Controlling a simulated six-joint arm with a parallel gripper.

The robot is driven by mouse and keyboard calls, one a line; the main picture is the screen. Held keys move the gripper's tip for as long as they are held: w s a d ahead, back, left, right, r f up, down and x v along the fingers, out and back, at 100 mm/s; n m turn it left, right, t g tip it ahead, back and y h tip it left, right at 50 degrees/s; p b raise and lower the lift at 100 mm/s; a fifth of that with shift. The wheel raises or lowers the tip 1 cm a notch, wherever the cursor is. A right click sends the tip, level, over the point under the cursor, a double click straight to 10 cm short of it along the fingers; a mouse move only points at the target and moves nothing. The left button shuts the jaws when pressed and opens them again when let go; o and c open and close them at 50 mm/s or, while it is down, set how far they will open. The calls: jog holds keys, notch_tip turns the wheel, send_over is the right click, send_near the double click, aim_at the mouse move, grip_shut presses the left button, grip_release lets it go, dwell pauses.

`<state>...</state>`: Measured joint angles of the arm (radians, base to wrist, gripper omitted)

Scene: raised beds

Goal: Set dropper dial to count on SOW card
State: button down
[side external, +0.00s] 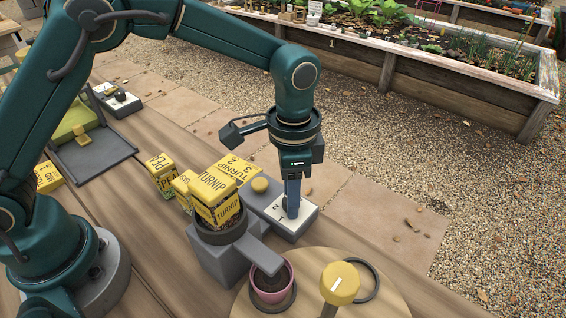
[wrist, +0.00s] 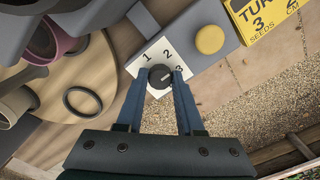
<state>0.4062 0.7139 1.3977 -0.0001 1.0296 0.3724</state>
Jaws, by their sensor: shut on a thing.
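The dropper (side external: 201,253) is a grey box with a hopper cup, a spout and a yellow button (wrist: 209,39). Its black dial (wrist: 160,82) sits on a white plate (wrist: 137,66) marked 1, 2 and 3. My gripper (wrist: 161,74) points down and is shut on the dial, one finger on each side; it also shows in the side view (side external: 292,211), where the fingers hide most of the dial. The dial's pale mark seems to point up and right in the wrist view, near 2 or 3; I cannot tell which.
A pink pot (side external: 271,283) of soil is under the spout. A yellow-headed stamp (side external: 341,283) and a dark ring (side external: 372,278) are on the round board.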

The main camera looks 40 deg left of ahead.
jog(key=m, duration=0.5)
jog(key=shift+m, duration=0.3)
dwell(0.5)
jog(key=c, duration=0.5)
grip_release()
jog(key=shift+c, duration=0.2)
jog(key=shift+r, duration=0.1)
jog(key=shift+r, duration=2.5)
